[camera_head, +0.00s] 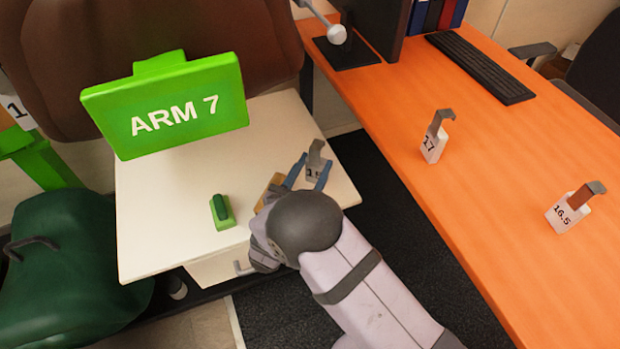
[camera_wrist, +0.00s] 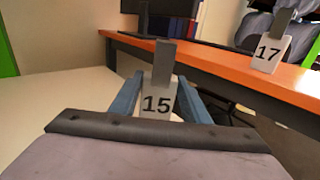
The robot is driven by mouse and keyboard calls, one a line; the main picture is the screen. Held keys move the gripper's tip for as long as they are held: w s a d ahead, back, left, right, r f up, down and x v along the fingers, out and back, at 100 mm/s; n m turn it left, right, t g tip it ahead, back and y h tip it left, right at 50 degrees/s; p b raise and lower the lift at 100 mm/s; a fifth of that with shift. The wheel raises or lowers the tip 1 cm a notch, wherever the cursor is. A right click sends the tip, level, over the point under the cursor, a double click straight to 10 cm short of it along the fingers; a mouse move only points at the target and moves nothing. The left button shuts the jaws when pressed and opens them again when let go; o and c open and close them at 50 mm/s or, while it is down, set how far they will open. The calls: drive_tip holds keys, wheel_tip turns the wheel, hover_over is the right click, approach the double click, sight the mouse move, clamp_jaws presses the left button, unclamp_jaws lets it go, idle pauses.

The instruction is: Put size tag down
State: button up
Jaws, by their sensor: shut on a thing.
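My gripper (camera_head: 308,175) is shut on a white size tag with a grey hook. The tag (camera_wrist: 157,102) reads 15 in the wrist view and stands upright between the two blue fingers. In the head view the tag (camera_head: 314,165) is over the right edge area of the cream cabinet top (camera_head: 165,225). I cannot tell whether its base touches the top. Two other size tags are on the orange desk (camera_head: 480,200): the 17 tag (camera_head: 433,148) and the 16.5 tag (camera_head: 568,212). The 17 tag also shows in the wrist view (camera_wrist: 268,52).
A green ARM 7 sign (camera_head: 172,108) stands at the back of the cabinet. A small green object (camera_head: 221,210) sits near the top's middle. A dark green saddle-like shape (camera_head: 65,265) is at left. The cabinet's left part is clear. A keyboard (camera_head: 480,67) lies on the desk.

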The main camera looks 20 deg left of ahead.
drive_tip(key=shift+f, duration=2.3)
drive_tip(key=shift+f+b, duration=0.15)
drive_tip(key=shift+b, duration=0.15)
drive_tip(key=o, duration=1.1)
drive_tip(key=shift+s, duration=0.1)
drive_tip(key=s, duration=1.1)
drive_tip(key=shift+s, duration=0.4)
